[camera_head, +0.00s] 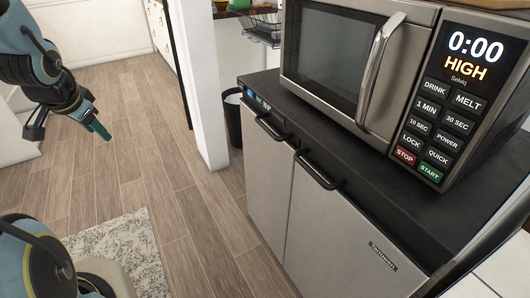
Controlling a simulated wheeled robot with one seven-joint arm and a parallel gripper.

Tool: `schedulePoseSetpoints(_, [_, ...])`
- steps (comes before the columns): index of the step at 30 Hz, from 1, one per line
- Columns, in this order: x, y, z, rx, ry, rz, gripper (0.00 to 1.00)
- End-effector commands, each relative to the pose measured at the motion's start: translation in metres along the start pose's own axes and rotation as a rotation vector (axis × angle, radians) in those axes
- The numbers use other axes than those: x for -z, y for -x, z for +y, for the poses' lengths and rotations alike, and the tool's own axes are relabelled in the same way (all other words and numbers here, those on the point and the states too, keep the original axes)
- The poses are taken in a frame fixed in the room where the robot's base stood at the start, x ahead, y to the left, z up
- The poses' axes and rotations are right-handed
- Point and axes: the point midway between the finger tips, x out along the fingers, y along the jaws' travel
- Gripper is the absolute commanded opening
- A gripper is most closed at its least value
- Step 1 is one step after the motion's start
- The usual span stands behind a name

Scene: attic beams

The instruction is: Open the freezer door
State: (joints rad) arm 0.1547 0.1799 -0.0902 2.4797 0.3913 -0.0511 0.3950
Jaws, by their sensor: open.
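A low grey cabinet with a black top, which looks like the freezer, stands at the centre right. It has a left door (265,185) and a wider right door (345,240), both closed. The left door has a short black bar handle (270,129) near its top. The right door has a similar black handle (316,172). I cannot tell which door is the freezer's. My gripper (97,127) is at the upper left, open and empty, pointing down over the floor. It is well apart from both handles. A green-tipped finger shows; the rest of the jaws is hard to make out.
A silver microwave (335,45) sits on the cabinet top (268,86). A white wall end (205,110) and a dark bin (233,119) stand left of the cabinet. A patterned rug (118,250) lies at lower left. The wood floor (190,205) before the doors is clear.

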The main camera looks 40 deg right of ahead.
Motion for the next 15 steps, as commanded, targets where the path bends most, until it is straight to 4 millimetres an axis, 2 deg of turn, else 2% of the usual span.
schedulePoseSetpoints(1, [0.021, -0.043, 0.019, 0.000, -0.208, 0.109, 0.48])
schedulePoseSetpoints(2, [0.039, -0.056, 0.028, 0.005, -0.334, 0.182, 0.48])
schedulePoseSetpoints(4, [0.079, -0.081, 0.059, 0.016, -0.615, 0.364, 0.48])
schedulePoseSetpoints(6, [0.114, -0.097, 0.099, 0.030, -0.873, 0.564, 0.48])
schedulePoseSetpoints(10, [0.157, -0.102, 0.179, 0.074, -1.241, 0.944, 0.48])
schedulePoseSetpoints(12, [0.166, -0.096, 0.215, 0.101, -1.367, 1.125, 0.48])
schedulePoseSetpoints(15, [0.171, -0.084, 0.249, 0.138, -1.474, 1.320, 0.48])
